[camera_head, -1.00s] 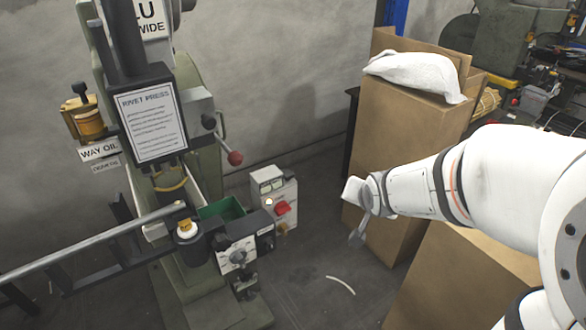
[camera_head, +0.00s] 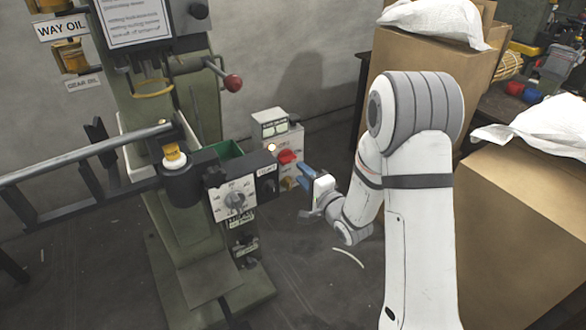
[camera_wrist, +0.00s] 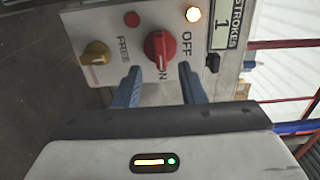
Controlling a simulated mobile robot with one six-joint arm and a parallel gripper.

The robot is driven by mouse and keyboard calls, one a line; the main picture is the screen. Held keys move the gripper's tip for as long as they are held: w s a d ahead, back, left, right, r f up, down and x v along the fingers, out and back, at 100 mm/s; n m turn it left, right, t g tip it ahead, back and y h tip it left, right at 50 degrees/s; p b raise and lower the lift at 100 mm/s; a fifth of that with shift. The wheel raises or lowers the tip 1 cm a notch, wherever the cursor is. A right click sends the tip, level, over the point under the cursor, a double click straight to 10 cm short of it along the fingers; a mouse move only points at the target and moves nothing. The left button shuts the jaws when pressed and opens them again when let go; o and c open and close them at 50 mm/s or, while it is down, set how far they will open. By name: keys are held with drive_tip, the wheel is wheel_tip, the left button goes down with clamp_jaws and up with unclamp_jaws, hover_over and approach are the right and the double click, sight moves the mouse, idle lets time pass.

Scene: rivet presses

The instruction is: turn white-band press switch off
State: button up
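The red rotary switch (camera_wrist: 160,48) is on the white control box (camera_head: 283,139) beside the green press. It also shows in the head view (camera_head: 287,157). A lit lamp (camera_wrist: 193,14) is above right. My gripper (camera_wrist: 160,82) is open, its two blue fingers spread below the switch, apart from it and empty. It also shows in the head view (camera_head: 303,180), just right of the box. I cannot make out a white band on the press.
A yellow knob (camera_wrist: 97,52) marked FREE sits left of the switch, and a strokes counter (camera_wrist: 222,28) right of it. The press's dial panel (camera_head: 234,199) stands left of the box. Cardboard boxes (camera_head: 415,50) stand behind and right of my arm.

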sight(290, 162)
drive_tip(key=x, duration=0.6)
drive_tip(key=shift+c, duration=0.4)
drive_tip(key=shift+s, duration=0.1)
clamp_jaws()
